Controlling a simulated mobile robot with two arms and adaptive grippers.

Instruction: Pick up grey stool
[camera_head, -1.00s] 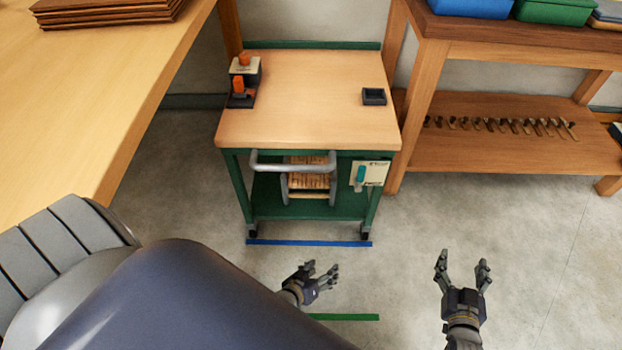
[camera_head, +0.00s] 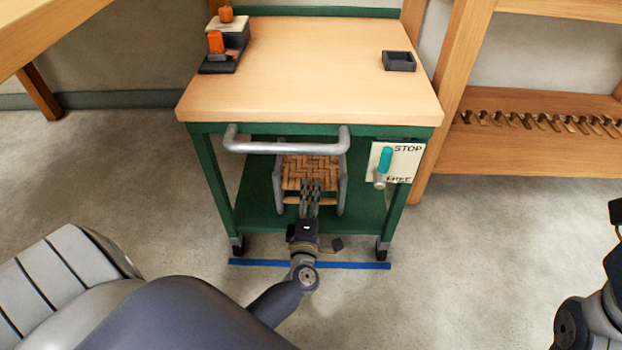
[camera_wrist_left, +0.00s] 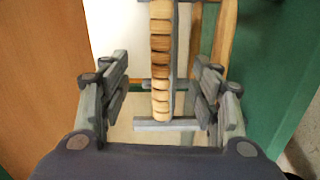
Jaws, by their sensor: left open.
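The grey stool (camera_head: 312,172) has a woven tan seat and grey side rails. It stands on the green lower shelf of the cart, under the wooden top. My left gripper (camera_head: 310,190) is in front of it, its fingers overlapping the seat in the head view and hiding part of it. In the left wrist view, the open left gripper (camera_wrist_left: 162,85) has one finger on each side of the stool's woven edge (camera_wrist_left: 161,60), with gaps visible. My right gripper (camera_head: 613,240) is cut off at the right edge, so its fingers cannot be judged.
The cart (camera_head: 310,90) has a grey handle (camera_head: 285,146) above the stool and a STOP/FREE lever plate (camera_head: 397,163) at right. A blue floor line (camera_head: 345,265) runs below the cart. A wooden shelf (camera_head: 545,150) stands right; the floor in front is open.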

